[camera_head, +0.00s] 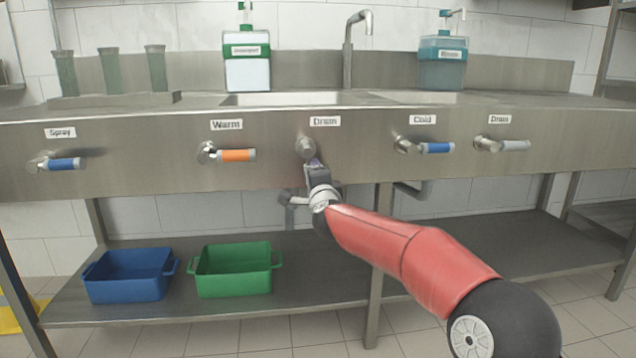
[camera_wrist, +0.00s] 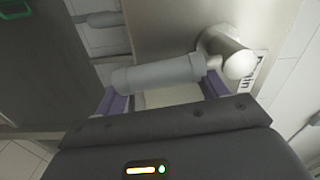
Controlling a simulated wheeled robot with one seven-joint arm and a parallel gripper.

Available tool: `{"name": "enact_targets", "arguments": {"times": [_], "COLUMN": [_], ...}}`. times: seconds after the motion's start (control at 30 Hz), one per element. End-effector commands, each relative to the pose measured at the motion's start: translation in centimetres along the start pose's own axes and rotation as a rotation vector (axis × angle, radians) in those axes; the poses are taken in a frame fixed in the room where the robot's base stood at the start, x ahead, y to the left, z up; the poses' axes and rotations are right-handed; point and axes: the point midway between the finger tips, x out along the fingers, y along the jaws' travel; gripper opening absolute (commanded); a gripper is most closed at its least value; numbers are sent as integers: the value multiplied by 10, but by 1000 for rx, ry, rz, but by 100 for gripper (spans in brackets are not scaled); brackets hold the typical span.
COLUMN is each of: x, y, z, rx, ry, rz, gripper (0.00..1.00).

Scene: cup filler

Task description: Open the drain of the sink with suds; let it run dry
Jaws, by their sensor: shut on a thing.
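The middle Drain lever has its round hub (camera_head: 306,147) on the steel front panel, below the left basin (camera_head: 290,100). Its grey handle (camera_wrist: 155,75) shows in the wrist view, lying across between my purple fingers. My gripper (camera_head: 315,168) is shut on this handle, which hangs downward from the hub; in the head view the gripper hides most of it. A second Drain lever (camera_head: 512,145) at the right has a grey handle pointing right. The right basin (camera_head: 420,98) shows only as a thin sliver. I cannot see water or suds in either basin.
Beside it are the blue Spray lever (camera_head: 66,164), orange Warm lever (camera_head: 238,155) and blue Cold lever (camera_head: 436,148). A faucet (camera_head: 349,60) and two dispensers (camera_head: 247,72) (camera_head: 441,72) stand behind. Blue (camera_head: 128,283) and green (camera_head: 235,277) tubs sit on the lower shelf.

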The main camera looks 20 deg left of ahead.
Motion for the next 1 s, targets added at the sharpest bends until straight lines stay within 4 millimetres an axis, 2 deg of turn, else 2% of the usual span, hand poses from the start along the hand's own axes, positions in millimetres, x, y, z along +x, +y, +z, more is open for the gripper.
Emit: {"name": "enact_targets", "arguments": {"times": [0.27, 0.3, 0.43, 0.77, 0.87, 1.0], "x": [0, 0, 0, -2, -11, -33], "y": [2, 2, 1, 1, 1, 2], "z": [0, 0, 0, 0, -1, -1], "rx": [1, 1, 0, 0, 0, -3], "ry": [0, 0, 0, 0, 1, 1], "rz": [3, 3, 2, 1, 1, 0], "gripper": [32, 76, 94, 95, 95, 95]}}
